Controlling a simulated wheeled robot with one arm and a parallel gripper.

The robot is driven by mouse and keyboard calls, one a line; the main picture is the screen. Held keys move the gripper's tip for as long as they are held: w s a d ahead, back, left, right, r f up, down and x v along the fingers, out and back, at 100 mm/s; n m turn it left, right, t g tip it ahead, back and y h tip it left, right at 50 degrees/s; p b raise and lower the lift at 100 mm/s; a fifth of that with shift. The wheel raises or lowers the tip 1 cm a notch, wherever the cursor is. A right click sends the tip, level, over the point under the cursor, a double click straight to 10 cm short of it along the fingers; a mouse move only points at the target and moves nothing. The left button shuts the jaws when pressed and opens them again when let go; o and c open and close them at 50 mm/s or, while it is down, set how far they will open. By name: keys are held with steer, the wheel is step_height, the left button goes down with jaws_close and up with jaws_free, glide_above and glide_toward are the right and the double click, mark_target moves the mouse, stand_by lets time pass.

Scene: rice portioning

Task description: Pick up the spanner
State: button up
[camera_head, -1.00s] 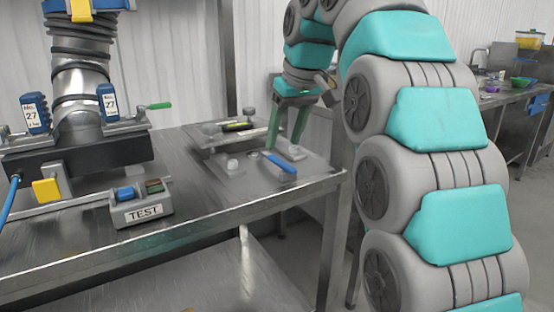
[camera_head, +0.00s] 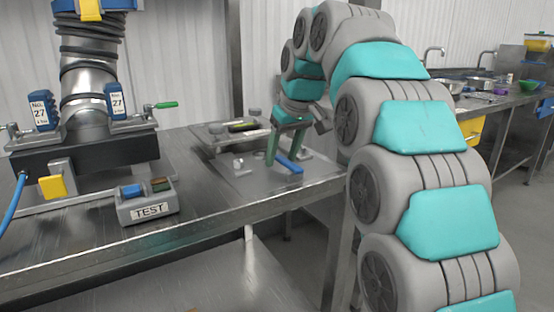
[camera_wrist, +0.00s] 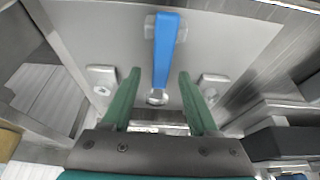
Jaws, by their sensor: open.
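The spanner (camera_head: 288,164) has a blue handle and lies on a grey metal plate at the right end of the steel table. In the wrist view the spanner (camera_wrist: 165,48) points away from me, its metal ring end nearest. My gripper (camera_head: 282,160) is open just at the spanner, pointing down. In the wrist view my gripper (camera_wrist: 159,76) has its two green fingers on either side of the spanner's line, with a gap to each. The fingers do not touch it in that view. The exact height above the plate is hard to tell.
Small metal fittings (camera_wrist: 101,80) and (camera_wrist: 214,86) stand on the plate beside my fingers. A TEST box (camera_head: 148,208) and a pipe fixture (camera_head: 85,155) stand at the left. A sink counter (camera_head: 500,105) is at the far right.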

steer(key=shift+f, duration=0.1)
steer(key=shift+c, duration=0.2)
jaws_close()
stand_by(0.5)
